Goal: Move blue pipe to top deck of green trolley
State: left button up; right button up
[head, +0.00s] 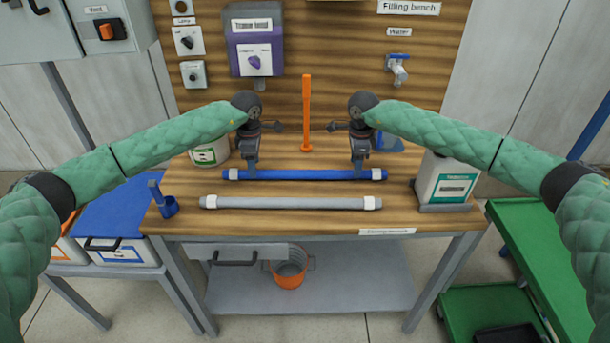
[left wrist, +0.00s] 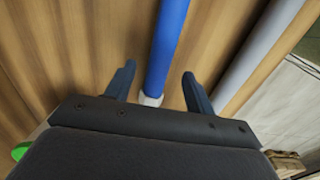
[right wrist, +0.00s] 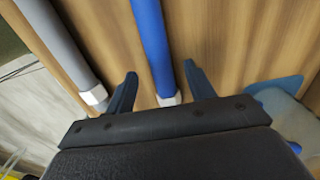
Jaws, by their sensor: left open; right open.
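The blue pipe (head: 305,175) lies across the wooden bench, with a white band near each end. My left gripper (head: 250,170) is at its left part and my right gripper (head: 358,170) at its right part. In the left wrist view the blue pipe (left wrist: 168,45) runs between the open fingers (left wrist: 158,85). In the right wrist view the blue pipe (right wrist: 152,45) also lies between the open fingers (right wrist: 158,88), apart from both. The green trolley's top deck (head: 545,240) is at the right and looks clear where visible; my right arm hides part of it.
A grey pipe (head: 290,203) lies parallel in front of the blue one. A white canister (head: 445,180) stands at the bench's right, a white tub (head: 210,152) at the left. An orange upright rod (head: 306,110) stands behind the pipe. A blue holder (head: 168,205) is at the left edge.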

pick_arm(q)
jog(key=shift+w+f, duration=0.1)
jog(key=shift+f, duration=1.8)
pick_arm(e)
jog(key=shift+w+f, duration=0.1)
jog(key=shift+f, duration=1.8)
pick_arm(q)
grip_shut()
pick_arm(e)
grip_shut()
